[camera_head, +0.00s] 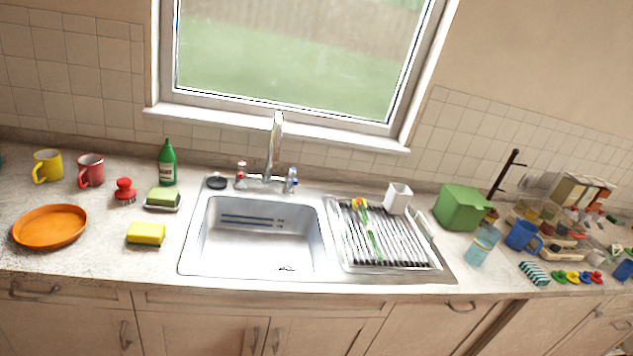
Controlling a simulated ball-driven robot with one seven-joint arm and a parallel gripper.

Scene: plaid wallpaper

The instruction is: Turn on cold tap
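The cold tap (291,181) is a small handle with a blue mark, right of the tall chrome faucet (273,150) behind the sink. The hot tap (241,175) has a red mark and stands left of the faucet. The faucet spout rises in front of the window sill. The steel sink (188,245) below looks empty, with its drain near the front. No water stream is visible. My gripper is not in view, and nothing is seen touching either tap.
A dish rack (435,262) with a white cup (397,198) stands right of the sink. A green bottle (167,163), sponges and mugs stand at left. A green box (462,207) and several items crowd the right counter. The space over the sink is clear.

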